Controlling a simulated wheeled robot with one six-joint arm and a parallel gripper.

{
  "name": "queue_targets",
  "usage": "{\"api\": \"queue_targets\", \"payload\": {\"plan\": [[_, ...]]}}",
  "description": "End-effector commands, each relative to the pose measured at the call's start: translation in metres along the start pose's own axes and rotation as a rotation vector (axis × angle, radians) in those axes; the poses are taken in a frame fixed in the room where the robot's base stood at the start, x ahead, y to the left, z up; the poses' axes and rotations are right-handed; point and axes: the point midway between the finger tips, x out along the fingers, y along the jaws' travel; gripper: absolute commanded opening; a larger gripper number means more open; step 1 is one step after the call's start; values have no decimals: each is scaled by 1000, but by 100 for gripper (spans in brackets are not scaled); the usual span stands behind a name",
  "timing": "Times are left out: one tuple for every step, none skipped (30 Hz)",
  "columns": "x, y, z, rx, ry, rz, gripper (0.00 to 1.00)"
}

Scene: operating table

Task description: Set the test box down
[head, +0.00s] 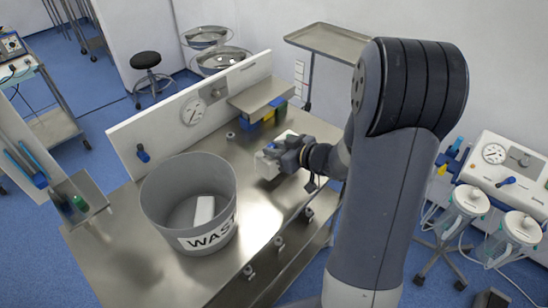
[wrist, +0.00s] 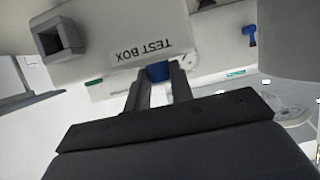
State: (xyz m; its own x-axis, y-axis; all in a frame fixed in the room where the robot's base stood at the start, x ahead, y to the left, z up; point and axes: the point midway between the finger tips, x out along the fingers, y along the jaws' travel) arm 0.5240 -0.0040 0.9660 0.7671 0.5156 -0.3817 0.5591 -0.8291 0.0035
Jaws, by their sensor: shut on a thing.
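The test box (wrist: 105,25) is pale, with an upside-down TEST BOX label, and fills the top of the wrist view. My gripper (wrist: 157,85) is shut on a blue part (wrist: 158,71) at the box's near edge. In the head view, my gripper (head: 284,154) is above the right half of the steel table (head: 135,258), with a small pale part of the box (head: 267,165) showing at its tip. I cannot tell whether the box touches the table.
A large grey waste bin (head: 158,218) with a white block (head: 205,211) inside stands left of my gripper. Behind it are an upright panel with a dial (head: 194,111) and a raised shelf (head: 262,92) over blue and yellow items. Bare tabletop shows between bin and gripper.

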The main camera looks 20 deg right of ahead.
Motion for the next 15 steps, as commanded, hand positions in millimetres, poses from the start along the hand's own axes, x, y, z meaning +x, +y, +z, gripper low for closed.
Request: {"api": "queue_targets", "payload": {"plan": [[4, 0, 10, 3, -2, -2, 0], [6, 0, 13, 3, -2, -2, 0], [8, 0, 18, 3, -2, -1, 0], [9, 0, 20, 3, -1, -1, 0], [9, 0, 22, 2, 0, -1, 0], [10, 0, 24, 0, 0, -1, 0], [10, 0, 24, 0, 1, -1, 0], [10, 0, 24, -1, 1, -1, 0], [10, 0, 24, -1, 1, -1, 0], [10, 0, 24, -1, 1, 0, 0], [10, 0, 24, -1, 1, 0, 0], [10, 0, 24, -1, 1, 0, 0], [10, 0, 24, -1, 1, 0, 0], [10, 0, 24, -1, 1, 0, 0], [10, 0, 24, -1, 1, 0, 0]]}}
